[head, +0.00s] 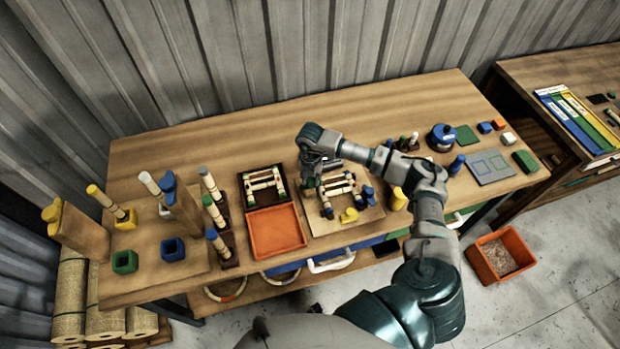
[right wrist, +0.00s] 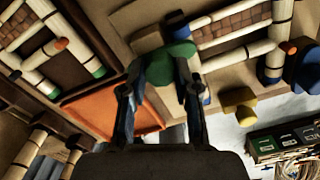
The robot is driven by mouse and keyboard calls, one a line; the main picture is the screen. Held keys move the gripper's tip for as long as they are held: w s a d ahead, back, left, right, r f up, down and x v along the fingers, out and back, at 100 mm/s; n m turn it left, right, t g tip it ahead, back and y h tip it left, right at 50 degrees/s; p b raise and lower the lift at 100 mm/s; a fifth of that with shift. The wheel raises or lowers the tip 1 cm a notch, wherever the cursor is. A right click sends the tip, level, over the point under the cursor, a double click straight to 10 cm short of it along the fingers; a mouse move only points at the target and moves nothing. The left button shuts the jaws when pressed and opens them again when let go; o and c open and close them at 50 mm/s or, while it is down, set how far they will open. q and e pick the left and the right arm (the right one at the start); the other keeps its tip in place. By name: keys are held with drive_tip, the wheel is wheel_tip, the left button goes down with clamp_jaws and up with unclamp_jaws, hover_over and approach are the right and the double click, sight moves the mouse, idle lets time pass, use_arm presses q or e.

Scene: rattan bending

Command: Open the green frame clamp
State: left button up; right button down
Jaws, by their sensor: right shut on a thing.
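My right gripper (head: 312,168) reaches down at the back left corner of a rattan frame (head: 338,188) on a wooden board. In the right wrist view its fingers (right wrist: 163,78) are shut on the green frame clamp (right wrist: 176,50), a green rounded piece at the frame's corner. In the head view the gripper mostly hides this clamp. I cannot tell whether the clamp is open or closed. A yellow clamp (head: 349,215) sits at the front of the frame and a blue clamp (head: 368,194) at its right. My left gripper is not in view.
An orange tray (head: 276,231) and a dark tray holding another rattan frame (head: 262,184) lie left of the board. Upright clamps and posts crowd the table's left.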

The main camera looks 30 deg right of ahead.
drive_tip(key=shift+w+d+n+b, duration=0.1)
drive_tip(key=shift+d+n+b, duration=0.1)
drive_tip(key=shift+n+b, duration=0.45)
drive_tip(key=n+b, duration=0.2)
drive_tip(key=n, duration=0.3)
drive_tip(key=shift+a+n, duration=0.1)
drive_tip(key=shift+n, duration=0.15)
use_arm(q)
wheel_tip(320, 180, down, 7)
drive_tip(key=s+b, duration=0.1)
drive_tip(key=b, duration=0.2)
use_arm(e)
drive_tip(key=n, duration=0.6)
drive_tip(key=n+b, duration=0.1)
drive_tip(key=n, duration=0.2)
drive_tip(key=shift+b, duration=0.4)
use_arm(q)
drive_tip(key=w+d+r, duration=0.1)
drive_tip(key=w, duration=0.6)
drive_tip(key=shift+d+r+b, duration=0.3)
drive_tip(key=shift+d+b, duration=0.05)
use_arm(e)
drive_tip(key=shift+n, duration=1.1)
drive_tip(key=shift+r, duration=0.1)
drive_tip(key=c, duration=0.9)
unclamp_jaws()
drive_tip(key=shift+o, duration=0.3)
drive_tip(key=shift+w, duration=0.15)
